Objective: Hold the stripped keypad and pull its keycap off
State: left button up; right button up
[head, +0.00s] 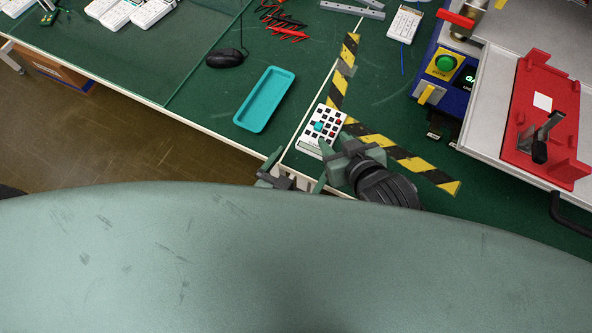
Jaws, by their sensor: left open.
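The keypad (334,115) is a white block with black and red keys and one teal keycap (319,127). My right gripper (324,160) is at the keypad's lower right; a green finger overlaps that end in the picture. Whether it touches the keypad is unclear, and its jaw gap is hard to read. My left gripper (273,159) is open, low and left of the keypad, apart from it. My pale green body hides its lower part.
A teal tray (264,99) lies left of the keypad, with a black mouse (225,58) behind it. A white device (404,24) and red-black leads (281,22) lie farther back. A machine with a green button (445,63) and a red fixture (541,116) stand right.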

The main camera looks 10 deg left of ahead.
aim_at(310, 152)
pick_arm(q)
jog(key=x, duration=0.5)
jog(key=shift+f, duration=0.1)
